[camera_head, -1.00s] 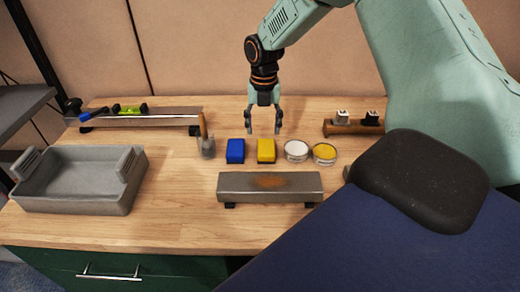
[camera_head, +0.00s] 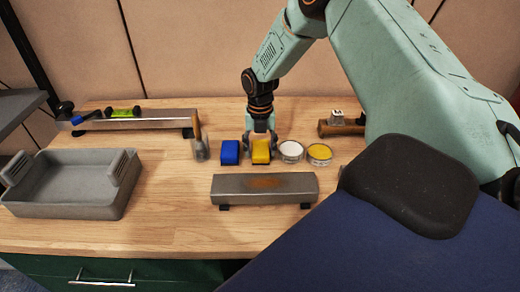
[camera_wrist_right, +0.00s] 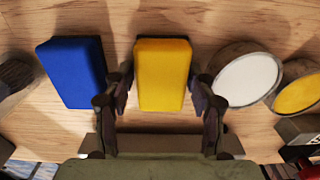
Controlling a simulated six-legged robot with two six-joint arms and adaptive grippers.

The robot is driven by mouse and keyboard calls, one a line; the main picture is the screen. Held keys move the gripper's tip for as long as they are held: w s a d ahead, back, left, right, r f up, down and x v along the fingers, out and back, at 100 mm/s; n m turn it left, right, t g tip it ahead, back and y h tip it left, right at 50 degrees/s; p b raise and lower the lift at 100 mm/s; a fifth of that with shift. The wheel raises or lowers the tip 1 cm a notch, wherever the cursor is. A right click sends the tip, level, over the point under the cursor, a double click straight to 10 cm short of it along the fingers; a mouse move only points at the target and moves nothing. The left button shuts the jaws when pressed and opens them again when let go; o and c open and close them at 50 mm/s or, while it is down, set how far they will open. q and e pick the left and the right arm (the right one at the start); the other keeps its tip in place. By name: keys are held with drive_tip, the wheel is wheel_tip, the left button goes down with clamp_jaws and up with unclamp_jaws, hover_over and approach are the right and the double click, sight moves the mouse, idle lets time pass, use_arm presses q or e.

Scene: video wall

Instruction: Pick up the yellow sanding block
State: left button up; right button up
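The yellow sanding block (camera_head: 260,151) stands on the wooden workbench, between a blue block (camera_head: 229,152) and a white round tin (camera_head: 291,150). My right gripper (camera_head: 260,142) is lowered over it, with a finger on each side. In the right wrist view the yellow block (camera_wrist_right: 162,76) lies between the two fingertips of my right gripper (camera_wrist_right: 162,92). A gap shows on the right side; the left fingertip is very close to the block, and I cannot tell whether it touches. My left gripper is not in view.
A grey metal bar with a rusty patch (camera_head: 264,187) lies in front of the blocks. A yellow tin (camera_head: 320,153) stands right of the white one, and a pot with a brush (camera_head: 200,148) stands left. A grey tray (camera_head: 52,207) is at the left. Bare bench (camera_head: 165,200) lies between.

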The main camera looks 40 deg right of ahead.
sight(261, 148)
drive_tip(key=shift+s+r, duration=0.1)
drive_tip(key=shift+s, duration=0.1)
drive_tip(key=c, duration=0.7)
drive_tip(key=shift+w, duration=0.2)
drive_tip(key=shift+c, duration=0.2)
wheel_tip(261, 148, up, 9)
drive_tip(key=shift+r+p, duration=0.2)
drive_tip(key=shift+p, duration=0.5)
drive_tip(key=shift+s+r, duration=0.15)
drive_tip(key=shift+r, duration=0.15)
